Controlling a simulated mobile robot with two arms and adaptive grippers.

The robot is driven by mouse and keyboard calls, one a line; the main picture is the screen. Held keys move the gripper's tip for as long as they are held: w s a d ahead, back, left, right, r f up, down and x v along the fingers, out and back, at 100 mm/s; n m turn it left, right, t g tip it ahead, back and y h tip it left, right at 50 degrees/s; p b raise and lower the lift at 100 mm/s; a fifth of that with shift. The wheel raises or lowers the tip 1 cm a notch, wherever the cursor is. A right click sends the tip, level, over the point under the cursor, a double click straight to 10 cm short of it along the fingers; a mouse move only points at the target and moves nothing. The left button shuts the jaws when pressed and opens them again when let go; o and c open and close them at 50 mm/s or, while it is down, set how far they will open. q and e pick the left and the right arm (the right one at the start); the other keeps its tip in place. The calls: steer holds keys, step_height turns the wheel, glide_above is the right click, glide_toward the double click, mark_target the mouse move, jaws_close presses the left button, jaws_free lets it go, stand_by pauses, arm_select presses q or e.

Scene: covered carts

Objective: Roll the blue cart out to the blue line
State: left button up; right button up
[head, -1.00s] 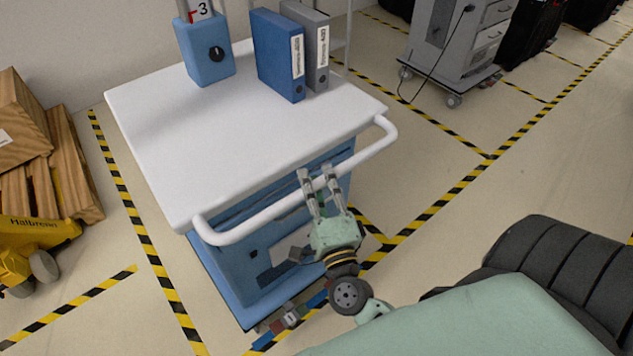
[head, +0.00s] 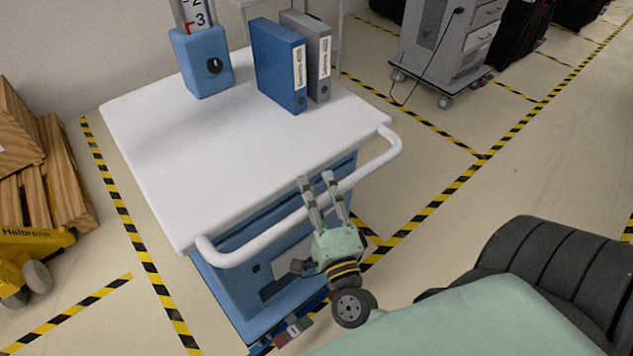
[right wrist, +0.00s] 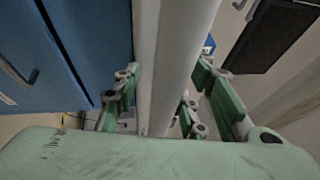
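The blue cart (head: 300,290) has a white top (head: 170,125) and a white push handle (head: 270,236) along its near side. My right gripper (head: 320,182) is at the handle, one finger on either side of the bar. In the right wrist view the white bar (right wrist: 172,60) runs between the green fingers (right wrist: 168,100), with little or no gap visible. The gripper looks shut on the handle. Blue and grey binders (head: 280,65) and a blue box with a black knob (head: 201,62) stand on the top. The blue line and my left gripper are not in view.
Yellow-black floor stripes (head: 135,235) run beside the cart. Wooden crates (head: 50,185) and a yellow pallet truck (head: 30,245) stand at left. A grey wheeled cabinet (head: 445,50) stands at the back right. The floor (head: 530,160) on the right is clear.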

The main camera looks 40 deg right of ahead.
steer(key=v, duration=1.2)
